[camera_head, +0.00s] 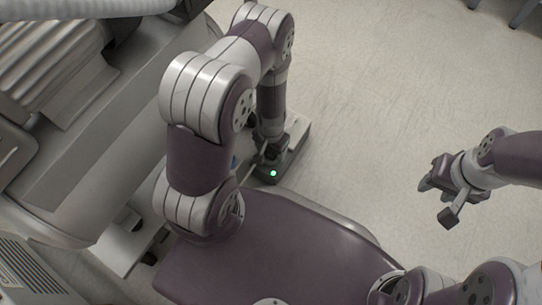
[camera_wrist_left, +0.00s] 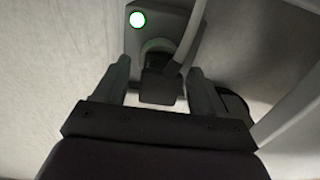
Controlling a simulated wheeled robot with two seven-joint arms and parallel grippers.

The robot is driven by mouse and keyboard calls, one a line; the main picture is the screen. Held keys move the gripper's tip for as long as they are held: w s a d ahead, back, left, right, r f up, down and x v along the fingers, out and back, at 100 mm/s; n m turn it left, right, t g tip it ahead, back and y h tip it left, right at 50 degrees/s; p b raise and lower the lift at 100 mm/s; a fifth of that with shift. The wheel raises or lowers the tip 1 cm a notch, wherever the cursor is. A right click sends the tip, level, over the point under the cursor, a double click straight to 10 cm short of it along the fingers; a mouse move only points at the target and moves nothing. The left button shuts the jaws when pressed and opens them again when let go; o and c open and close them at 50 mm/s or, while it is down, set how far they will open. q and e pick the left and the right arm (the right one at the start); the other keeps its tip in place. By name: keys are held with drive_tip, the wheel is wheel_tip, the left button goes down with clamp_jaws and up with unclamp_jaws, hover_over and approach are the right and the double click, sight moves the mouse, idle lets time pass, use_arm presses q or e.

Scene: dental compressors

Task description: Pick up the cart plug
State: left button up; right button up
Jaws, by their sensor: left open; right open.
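In the left wrist view, the cart plug (camera_wrist_left: 160,86) is a dark block with a pale cable, and it sits against a grey outlet box (camera_wrist_left: 150,8) with a lit green light. My left gripper (camera_wrist_left: 160,68) is open, with one finger on each side of the plug and visible gaps between. In the head view my left gripper (camera_head: 268,150) is low over the outlet box (camera_head: 296,140) on the floor; my arm hides much of the plug there. My right gripper (camera_head: 438,200) is open and empty over the floor at the right.
A large grey machine (camera_head: 95,170) with ribbed parts fills the left side of the head view, close to my left arm. A pale cable (camera_wrist_left: 191,42) rises beside the plug in the left wrist view.

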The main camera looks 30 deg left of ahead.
use_arm(q)
drive_tip(key=shift+f, duration=0.25)
drive_tip(key=c, duration=1.1)
